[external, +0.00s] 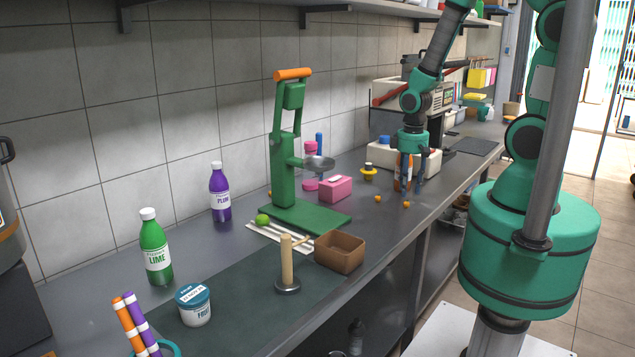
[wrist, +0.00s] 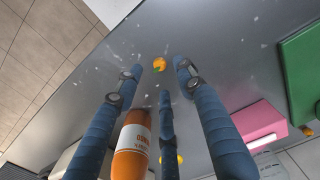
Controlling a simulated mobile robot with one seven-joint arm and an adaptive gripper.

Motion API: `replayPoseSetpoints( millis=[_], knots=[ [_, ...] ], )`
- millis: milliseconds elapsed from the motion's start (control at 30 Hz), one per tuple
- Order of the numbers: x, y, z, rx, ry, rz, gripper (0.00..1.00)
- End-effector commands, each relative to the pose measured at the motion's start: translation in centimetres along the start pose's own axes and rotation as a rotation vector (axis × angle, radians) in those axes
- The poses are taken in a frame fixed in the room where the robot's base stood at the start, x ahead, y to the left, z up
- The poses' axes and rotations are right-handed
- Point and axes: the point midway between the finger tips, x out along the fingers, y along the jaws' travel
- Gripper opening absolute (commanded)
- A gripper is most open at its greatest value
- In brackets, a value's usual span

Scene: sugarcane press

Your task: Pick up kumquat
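A small orange kumquat (external: 406,204) lies on the grey counter near its front edge. My gripper (external: 407,187) points down above the counter, just over that kumquat in the external view. In the wrist view its blue fingers (wrist: 168,76) are spread apart, with nothing held between them. A second kumquat (external: 377,198) lies to the left. Another orange fruit (external: 270,194) is partly hidden behind the green press.
A pink box (external: 335,188) and the green press (external: 300,215) stand to the left. A white appliance (external: 380,158) is behind the gripper.

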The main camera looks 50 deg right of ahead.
Motion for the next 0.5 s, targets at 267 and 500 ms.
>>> replayPoseSetpoints(
  millis=[267,500],
  knots=[
    [3.1,0.1,0.1,0.000,-0.004,-0.001,0.39],
    [5.0,0.1,0.0,0.000,-0.001,0.000,0.39]
  ],
)
